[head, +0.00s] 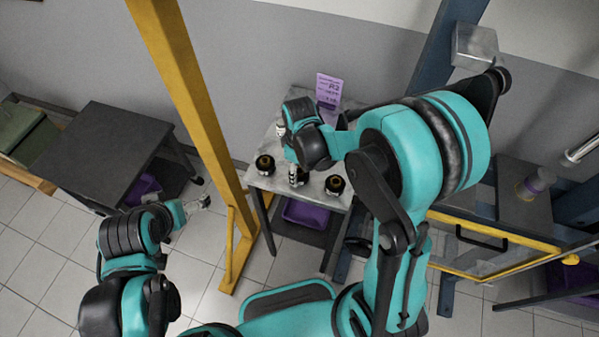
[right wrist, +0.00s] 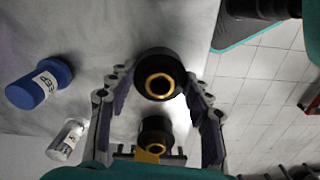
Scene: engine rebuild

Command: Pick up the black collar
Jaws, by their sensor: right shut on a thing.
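In the right wrist view a black collar (right wrist: 160,75) with a gold-coloured inner ring sits between the fingertips of my right gripper (right wrist: 158,82), which is shut on it. I cannot tell whether the collar is clear of the table. A second black part with a gold ring (right wrist: 154,132) shows nearer the palm, between the fingers in the picture. In the head view my right gripper (head: 297,176) points down over the table, partly hidden by my wrist. Similar black parts stand to its left (head: 265,164) and right (head: 335,184). My left gripper (head: 196,203) is away over the floor; its jaw state is unclear.
The grey table (head: 262,183) carries a blue bottle (right wrist: 40,85), a white bottle (right wrist: 66,140) and a purple sign (head: 328,92). A purple bin (head: 305,213) is beneath.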

